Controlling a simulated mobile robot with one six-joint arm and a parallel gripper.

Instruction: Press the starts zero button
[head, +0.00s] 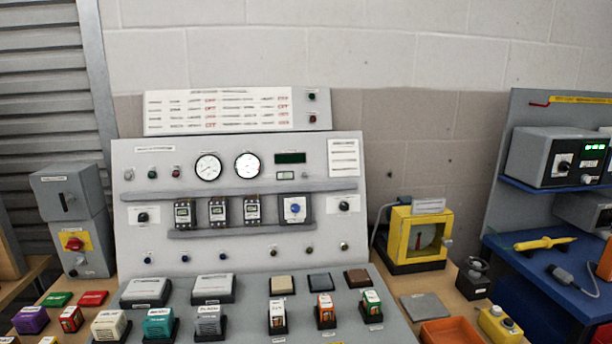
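The grey control panel (240,205) stands upright in the middle of the head view. A dark display with faint green digits (290,158) sits at its upper right. Below the display are a small pale plate (285,176) and a tiny dark button (306,175). Their lettering is too small to read, so I cannot tell which control is the starts zero button. Two more small buttons, one green (153,173) and one red (176,171), sit left of the two round gauges. My gripper is not in view.
Several breakers (218,211) and a blue knob (295,208) fill the panel's middle. Blocks and coloured modules (159,323) stand on the sloping desk before it. A yellow-framed box (418,236) stands right of the panel, a grey switch box (75,220) left.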

